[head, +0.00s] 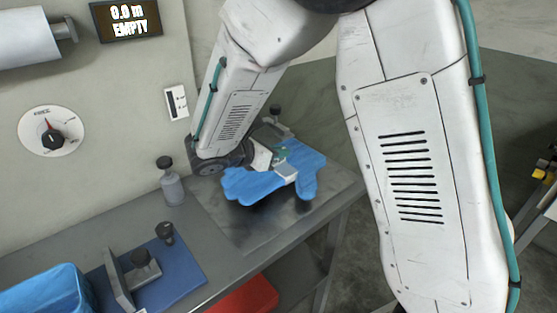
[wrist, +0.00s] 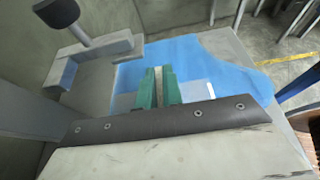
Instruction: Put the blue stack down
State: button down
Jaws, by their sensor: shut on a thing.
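The blue stack (head: 275,179) is a flat blue glove shape in the head view. It appears just above the metal plate at the right end of the bench, with a dark shadow under it. My gripper (head: 283,160) is shut on the stack's near-wrist edge. In the wrist view the green fingers of my gripper (wrist: 158,88) reach over the blue stack (wrist: 205,62), with a pale strip between them. Whether the stack touches the plate is hard to tell. Part of it is hidden behind my gripper.
The metal plate (head: 245,232) has bare room in front of the stack. A grey bottle (head: 172,188) stands at its left. A blue mat (head: 190,262) with a clamp-like fixture (head: 130,280) and a blue bin (head: 45,292) lie further left. A red bin (head: 245,296) sits below.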

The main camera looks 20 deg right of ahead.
aim_at(277, 167)
jog(key=shift+f, duration=1.3)
jog(key=shift+f, duration=0.15)
jog(key=c, duration=1.5)
grip_release()
jog(key=shift+c, duration=0.2)
